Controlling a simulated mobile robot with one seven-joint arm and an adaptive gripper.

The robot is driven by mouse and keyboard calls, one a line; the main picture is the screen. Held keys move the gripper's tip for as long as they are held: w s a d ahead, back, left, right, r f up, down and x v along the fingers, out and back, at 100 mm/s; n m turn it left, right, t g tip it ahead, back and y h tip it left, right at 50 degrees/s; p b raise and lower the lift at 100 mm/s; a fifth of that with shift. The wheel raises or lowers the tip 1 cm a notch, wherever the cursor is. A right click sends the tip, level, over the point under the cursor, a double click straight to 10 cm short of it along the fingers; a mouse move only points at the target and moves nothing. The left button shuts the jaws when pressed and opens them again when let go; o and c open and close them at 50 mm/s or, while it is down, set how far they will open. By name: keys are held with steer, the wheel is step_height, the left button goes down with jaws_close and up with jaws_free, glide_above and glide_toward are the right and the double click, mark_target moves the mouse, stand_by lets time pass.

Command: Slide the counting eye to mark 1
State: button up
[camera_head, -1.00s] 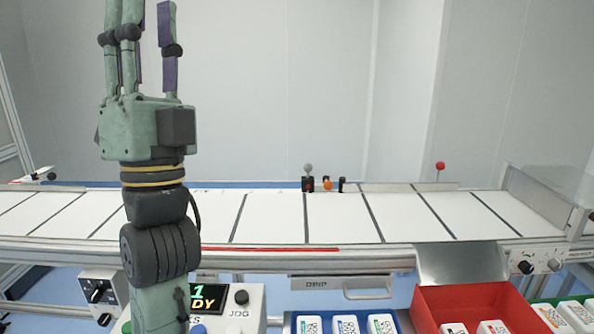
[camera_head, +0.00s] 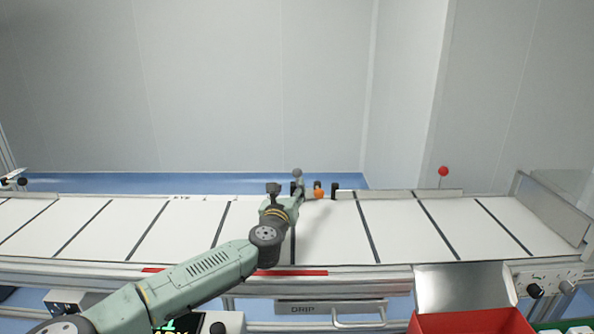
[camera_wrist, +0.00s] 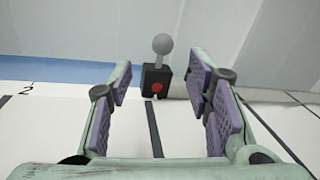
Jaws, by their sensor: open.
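The counting eye is a small black block (camera_wrist: 156,84) with a red dot on its front and a grey ball knob on top. It stands at the far edge of the white belt, and its grey knob also shows in the head view (camera_head: 297,173). My gripper (camera_wrist: 161,80) is open, with purple-padded fingers on both sides of the eye's line. The eye is centred between the fingers but beyond them, seemingly untouched. In the head view my gripper is small and partly overlaps the block. A printed 2 (camera_wrist: 26,88) lies left of the eye; no mark 1 is readable.
An orange ball (camera_head: 318,193) and a black post (camera_head: 335,190) stand just right of the eye. A red knob (camera_head: 443,171) stands farther right. The white belt (camera_head: 395,230) is clear. A red bin (camera_head: 470,322) is at front right.

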mark_target(296, 176)
steer(key=w+p, duration=0.1)
steer(key=w, duration=0.2)
steer(key=w+d, duration=0.1)
steer(key=w, duration=0.2)
steer(key=w+d+p, duration=0.1)
steer(key=w, duration=0.3)
steer(key=shift+d+p, duration=0.2)
steer(key=shift+p, duration=0.15)
steer(key=shift+c, duration=0.5)
jaws_close()
